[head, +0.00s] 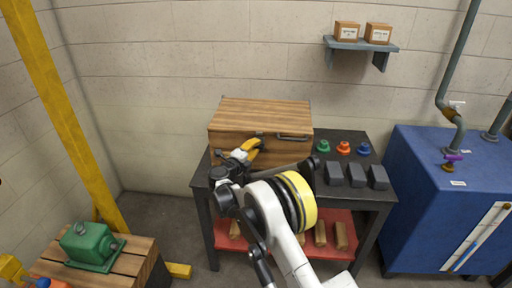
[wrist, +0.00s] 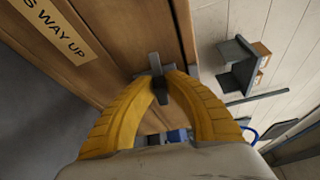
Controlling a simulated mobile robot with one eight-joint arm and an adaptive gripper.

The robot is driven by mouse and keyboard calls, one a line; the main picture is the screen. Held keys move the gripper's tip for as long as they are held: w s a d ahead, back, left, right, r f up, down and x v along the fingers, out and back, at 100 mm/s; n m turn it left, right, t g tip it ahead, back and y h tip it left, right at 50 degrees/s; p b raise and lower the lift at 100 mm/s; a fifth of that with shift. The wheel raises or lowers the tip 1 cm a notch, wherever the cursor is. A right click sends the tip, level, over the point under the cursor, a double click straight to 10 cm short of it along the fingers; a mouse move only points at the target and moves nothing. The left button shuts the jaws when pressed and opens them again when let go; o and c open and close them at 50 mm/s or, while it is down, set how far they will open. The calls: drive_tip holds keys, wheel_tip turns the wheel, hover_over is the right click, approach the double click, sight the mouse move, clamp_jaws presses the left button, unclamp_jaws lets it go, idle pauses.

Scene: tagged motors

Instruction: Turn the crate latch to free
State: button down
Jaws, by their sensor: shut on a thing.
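The wooden crate (head: 262,112) stands on the dark workbench (head: 338,203). In the wrist view its brown wooden face (wrist: 110,42) is close and bears a tan label reading "WAY UP". The crate latch (wrist: 155,63) is a small dark grey piece near the crate's edge. My gripper (wrist: 164,82) has yellow fingers, shut on the latch, with the tips on either side of it. In the head view my gripper (head: 256,143) is at the crate's front and the latch cannot be made out there.
A dark bar handle (head: 294,136) is on the crate front. Green, orange and blue round pieces (head: 343,148) and dark blocks (head: 355,175) stand to the right on the bench. A blue cabinet (head: 430,190) is further right. A green motor (head: 90,246) sits on a wooden pallet at lower left.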

drive_tip(key=shift+n+t, duration=0.3)
drive_tip(key=shift+n, duration=0.4)
drive_tip(key=shift+f, duration=0.1)
drive_tip(key=c, duration=1.4)
unclamp_jaws()
drive_tip(key=shift+h, duration=0.3)
drive_tip(key=v, duration=1.2)
